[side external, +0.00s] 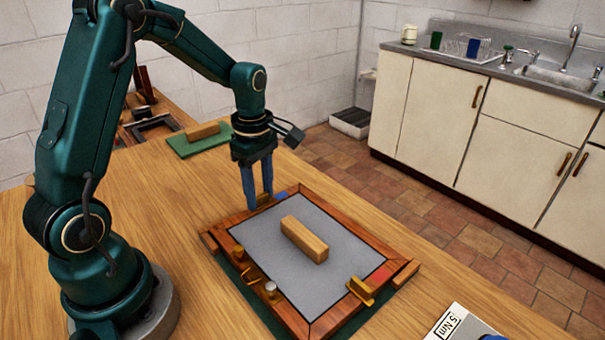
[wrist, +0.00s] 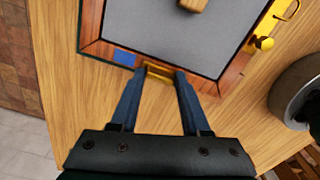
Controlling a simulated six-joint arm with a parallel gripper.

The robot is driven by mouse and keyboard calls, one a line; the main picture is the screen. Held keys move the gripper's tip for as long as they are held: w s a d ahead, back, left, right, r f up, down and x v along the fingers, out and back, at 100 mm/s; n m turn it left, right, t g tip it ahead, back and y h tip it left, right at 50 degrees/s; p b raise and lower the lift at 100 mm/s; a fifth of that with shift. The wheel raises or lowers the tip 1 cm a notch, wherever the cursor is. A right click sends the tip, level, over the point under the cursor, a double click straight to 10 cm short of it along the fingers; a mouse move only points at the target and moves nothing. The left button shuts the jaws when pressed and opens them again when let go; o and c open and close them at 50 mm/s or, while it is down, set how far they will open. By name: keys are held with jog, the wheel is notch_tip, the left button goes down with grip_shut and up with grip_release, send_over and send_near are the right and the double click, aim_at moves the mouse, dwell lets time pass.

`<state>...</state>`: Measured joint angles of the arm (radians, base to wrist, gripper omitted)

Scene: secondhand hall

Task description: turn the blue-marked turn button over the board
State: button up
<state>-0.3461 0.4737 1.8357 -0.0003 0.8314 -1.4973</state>
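The blue mark (side external: 281,195) is on the wooden frame (side external: 350,223) at the far end, and it shows in the wrist view (wrist: 124,57). Beside it is a brass turn button (wrist: 159,72), lying along the frame's edge; in the side view it is partly hidden behind my fingers. The grey board (side external: 265,245) lies inside the frame with a wooden block handle (side external: 304,239) on it. My gripper (side external: 258,202) points down at that edge. In the wrist view its blue fingers (wrist: 159,72) are apart, one on each side of the button; contact cannot be told.
A second brass button (side external: 360,291) sits by a red mark (side external: 381,274) at the near right. A brass hook (side external: 239,258) and a knob (side external: 271,287) are on the left side. A green board with a block (side external: 203,131) lies behind.

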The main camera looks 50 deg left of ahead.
jog(key=shift+c, duration=0.7)
jog(key=n, duration=0.3)
jog(key=shift+n, duration=1)
jog(key=n, duration=0.2)
jog(key=shift+n, duration=1.5)
